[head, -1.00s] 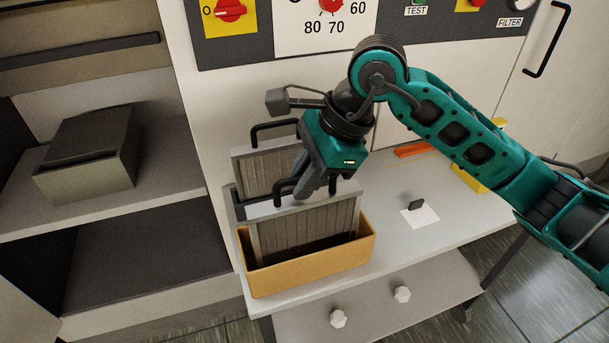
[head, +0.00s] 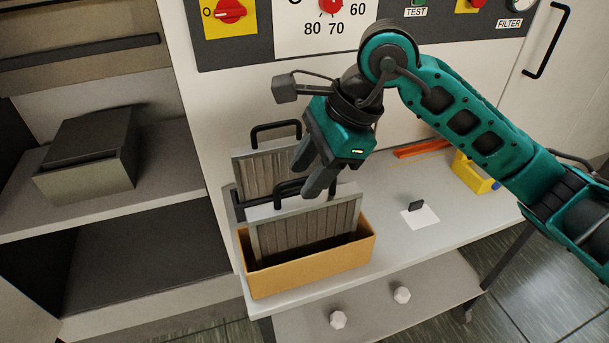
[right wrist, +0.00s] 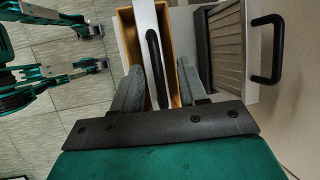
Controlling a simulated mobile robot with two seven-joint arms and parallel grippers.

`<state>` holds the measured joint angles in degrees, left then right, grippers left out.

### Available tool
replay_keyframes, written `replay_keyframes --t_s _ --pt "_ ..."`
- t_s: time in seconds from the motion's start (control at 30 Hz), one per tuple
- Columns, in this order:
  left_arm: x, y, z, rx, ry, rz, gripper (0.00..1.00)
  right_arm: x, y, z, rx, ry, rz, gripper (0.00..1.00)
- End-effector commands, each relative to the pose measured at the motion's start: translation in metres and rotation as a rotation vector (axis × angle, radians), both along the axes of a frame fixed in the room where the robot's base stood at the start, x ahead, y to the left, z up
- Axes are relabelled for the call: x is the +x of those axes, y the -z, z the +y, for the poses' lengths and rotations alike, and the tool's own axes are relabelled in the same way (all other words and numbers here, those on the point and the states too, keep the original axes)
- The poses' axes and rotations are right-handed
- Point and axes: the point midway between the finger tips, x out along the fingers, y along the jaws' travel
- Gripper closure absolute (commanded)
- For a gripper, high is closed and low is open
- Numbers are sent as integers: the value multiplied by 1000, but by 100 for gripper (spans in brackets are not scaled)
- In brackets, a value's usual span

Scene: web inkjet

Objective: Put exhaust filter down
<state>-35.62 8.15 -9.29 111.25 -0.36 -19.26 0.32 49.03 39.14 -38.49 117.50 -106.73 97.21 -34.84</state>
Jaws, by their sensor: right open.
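A grey-framed, pleated filter (head: 306,232) with a black handle (head: 287,188) stands upright in a tan open box (head: 312,268) on the bench. The right wrist view also shows its handle (right wrist: 153,62). A second similar filter (head: 262,174) with a black handle stands just behind it; it shows too in the right wrist view (right wrist: 228,45). My right gripper (head: 314,184) is open just above the front filter, its fingers apart on either side of the handle in the right wrist view (right wrist: 163,85). Whether a finger touches the filter cannot be told.
A yellow container (head: 473,174) stands further right. A control panel is behind, and shelves with a dark box (head: 90,155) are on the left.

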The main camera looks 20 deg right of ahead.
Motion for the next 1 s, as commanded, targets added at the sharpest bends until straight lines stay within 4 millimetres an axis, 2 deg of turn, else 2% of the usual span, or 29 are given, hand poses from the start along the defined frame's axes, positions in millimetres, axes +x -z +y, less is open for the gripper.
replay_keyframes --t_s 0.2,0.4,0.6,1.0 --pt "0 -1 0 0 0 0 57 -7 -47 -20 -1 2 -7 58" --pt "0 -2 0 0 1 1 57 -14 -78 -34 -1 3 -3 58" --pt "-1 -1 0 -1 0 3 57 -17 -90 -39 -2 2 -2 58" --pt "-3 0 0 0 1 7 57 -17 -91 -39 -1 1 -1 58"
